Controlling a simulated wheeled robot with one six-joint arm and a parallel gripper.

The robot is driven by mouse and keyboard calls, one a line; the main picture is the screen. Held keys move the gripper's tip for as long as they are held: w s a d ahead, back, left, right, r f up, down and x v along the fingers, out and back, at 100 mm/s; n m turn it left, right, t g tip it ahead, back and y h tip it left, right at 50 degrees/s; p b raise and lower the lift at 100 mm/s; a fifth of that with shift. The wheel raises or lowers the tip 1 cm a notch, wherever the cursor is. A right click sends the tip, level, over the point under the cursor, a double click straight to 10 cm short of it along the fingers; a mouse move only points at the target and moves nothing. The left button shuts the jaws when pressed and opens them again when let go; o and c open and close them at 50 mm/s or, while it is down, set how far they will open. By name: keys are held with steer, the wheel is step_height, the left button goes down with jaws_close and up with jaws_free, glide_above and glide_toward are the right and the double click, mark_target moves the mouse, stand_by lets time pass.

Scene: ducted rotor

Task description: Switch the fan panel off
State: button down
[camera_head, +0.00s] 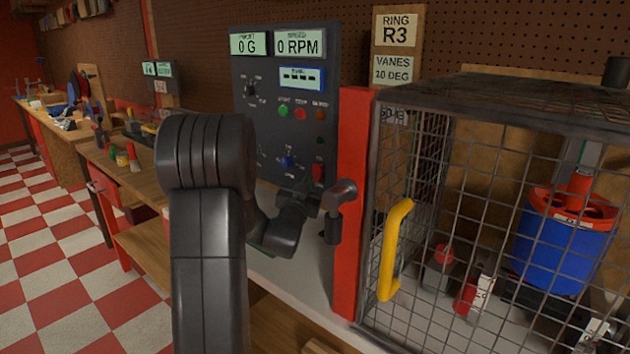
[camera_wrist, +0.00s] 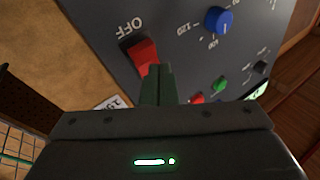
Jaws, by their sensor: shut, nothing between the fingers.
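The fan panel (camera_head: 265,130) is a dark upright box behind my arm in the head view. Its displays read 0 G and 0 RPM, and a smaller one shows dashes. A red switch (camera_head: 319,172) sits low at its right edge. In the wrist view the red switch (camera_wrist: 143,52) appears large, with an upside-down OFF label (camera_wrist: 130,28) beside it. I cannot tell which way the switch is tipped. My gripper (camera_wrist: 160,68) is shut and empty, its fingertips right at the switch; whether they touch it is unclear. In the head view the fingers are mostly hidden by my wrist.
A blue knob (camera_wrist: 218,19), a green button (camera_wrist: 220,85) and a red button (camera_wrist: 197,98) are near the switch. A red post (camera_head: 353,200) and a wire cage (camera_head: 470,200) with a yellow handle (camera_head: 394,250) stand close to the right of my wrist.

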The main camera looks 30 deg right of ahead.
steer(key=shift+d+f, duration=0.1)
steer(key=shift+w+d+f+b, duration=0.15)
steer(key=shift+d+b, duration=0.15)
steer(key=shift+b, duration=0.3)
steer(key=shift+w+d+f+b, duration=0.1)
steer(key=shift+d+f+b, duration=0.1)
steer(key=shift+d+b, duration=0.25)
stand_by(0.9)
steer(key=shift+a, duration=0.25)
steer(key=shift+s+a+r, duration=0.25)
steer(key=shift+a, duration=0.3)
steer(key=shift+r, duration=0.1)
